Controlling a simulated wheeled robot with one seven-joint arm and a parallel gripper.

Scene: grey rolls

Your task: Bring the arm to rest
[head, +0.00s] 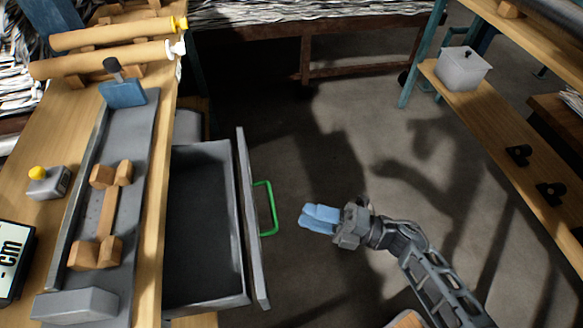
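My gripper (320,218) has two blue fingers that lie side by side with no gap showing, and nothing is seen between them. It hangs over the open floor at the middle of the head view, with my arm reaching in from the lower right. The fingertips point left, towards the green handle (268,208) of an open grey drawer (250,215). A stretch of floor shows between the fingertips and the handle, so they look apart.
The drawer sticks out from the wooden workbench (146,190) at left, which bears a grey rail with wooden blocks (105,213) and rolls (105,60). A wooden shelf (500,130) with a grey box (462,70) stands at right. The floor between (330,130) is clear.

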